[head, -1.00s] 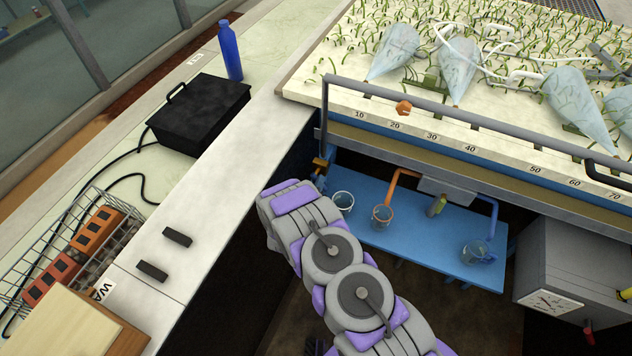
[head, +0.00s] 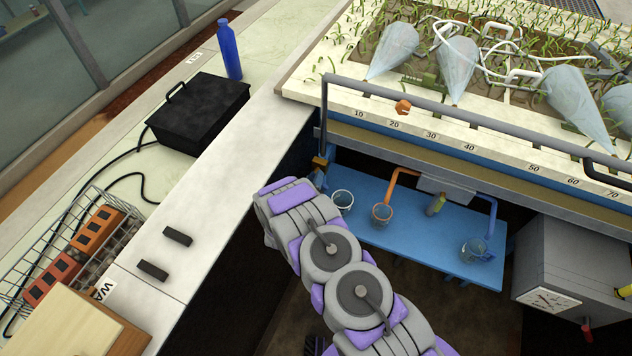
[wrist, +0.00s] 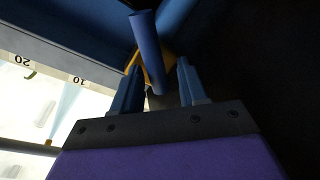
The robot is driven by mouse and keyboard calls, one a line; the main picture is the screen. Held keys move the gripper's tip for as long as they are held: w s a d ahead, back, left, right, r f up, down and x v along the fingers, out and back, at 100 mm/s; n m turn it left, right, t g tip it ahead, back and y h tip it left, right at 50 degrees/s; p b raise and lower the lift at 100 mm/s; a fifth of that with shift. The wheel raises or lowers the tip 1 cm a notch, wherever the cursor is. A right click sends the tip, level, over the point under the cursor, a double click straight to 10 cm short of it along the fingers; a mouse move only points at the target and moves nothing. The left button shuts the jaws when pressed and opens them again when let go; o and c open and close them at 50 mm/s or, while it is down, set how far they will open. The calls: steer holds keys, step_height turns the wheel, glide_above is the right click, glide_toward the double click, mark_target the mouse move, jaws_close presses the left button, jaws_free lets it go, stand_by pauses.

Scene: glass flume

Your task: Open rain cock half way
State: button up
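A blue lever-like bar (wrist: 150,55) stands between the fingers of my gripper (wrist: 158,85) in the wrist view. A yellow-orange body (wrist: 178,65) shows behind it; this looks like the rain cock. The fingers are apart, with a gap visible right of the bar; I cannot tell whether the left finger touches it. In the head view a small brass-orange fitting (head: 319,164) sits under the left end of the flume, just beyond my arm's end. My gripper is hidden there by my arm. How far the cock is turned cannot be told.
A grey rail (head: 450,118) runs along the flume's front edge, above a number scale. A blue shelf (head: 400,240) with several beakers stands below. A grey box with a dial (head: 570,270) is at right. A white counter (head: 215,165) holds a black case (head: 200,112) and a blue bottle (head: 229,50).

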steer(key=shift+s+f, duration=0.1)
steer(key=shift+f, duration=0.15)
steer(key=p+v, duration=0.1)
steer(key=v, duration=1.6)
steer(key=shift+s+a+p, duration=0.15)
steer(key=shift+p, duration=0.25)
steer(key=shift+a, duration=0.1)
